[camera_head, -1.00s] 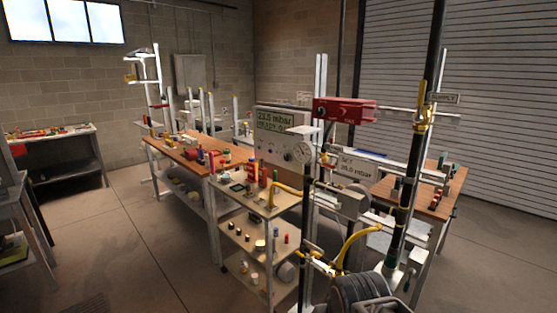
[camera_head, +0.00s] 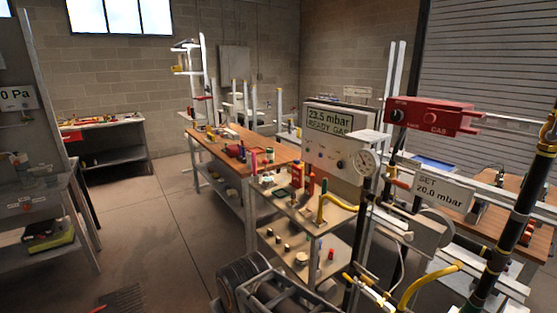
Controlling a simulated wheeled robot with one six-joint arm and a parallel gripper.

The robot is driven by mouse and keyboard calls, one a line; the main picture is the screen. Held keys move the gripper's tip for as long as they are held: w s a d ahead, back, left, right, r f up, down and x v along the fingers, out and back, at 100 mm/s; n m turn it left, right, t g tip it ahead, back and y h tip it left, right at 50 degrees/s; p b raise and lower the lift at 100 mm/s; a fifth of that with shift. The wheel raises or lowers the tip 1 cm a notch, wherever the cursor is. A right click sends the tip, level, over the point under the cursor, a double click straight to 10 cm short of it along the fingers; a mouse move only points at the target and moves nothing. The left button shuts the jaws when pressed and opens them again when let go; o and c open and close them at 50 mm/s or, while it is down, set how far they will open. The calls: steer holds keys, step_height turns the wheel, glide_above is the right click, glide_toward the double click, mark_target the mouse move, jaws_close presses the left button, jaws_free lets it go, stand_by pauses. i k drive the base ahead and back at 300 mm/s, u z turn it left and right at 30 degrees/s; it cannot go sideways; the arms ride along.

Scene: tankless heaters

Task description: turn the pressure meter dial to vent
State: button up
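A dark ribbed part, which looks like mine, shows at the bottom, well below and left of the meter. I cannot make out gripper fingers.
A red gas box (camera_head: 433,116) and a sign reading 20.0 mbar (camera_head: 443,191) are further right. Pipes and a yellow hose (camera_head: 425,286) crowd the lower right. A shelf cart (camera_head: 285,205) stands below. Floor at left is open.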

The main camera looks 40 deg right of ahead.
mark_target(340, 165)
steer(key=u, duration=0.15)
steer(key=i, duration=1.3)
steer(key=z, duration=0.75)
steer(key=i, duration=0.85)
steer(key=z, duration=1.35)
steer(key=i, duration=0.3)
steer(key=z, duration=0.25)
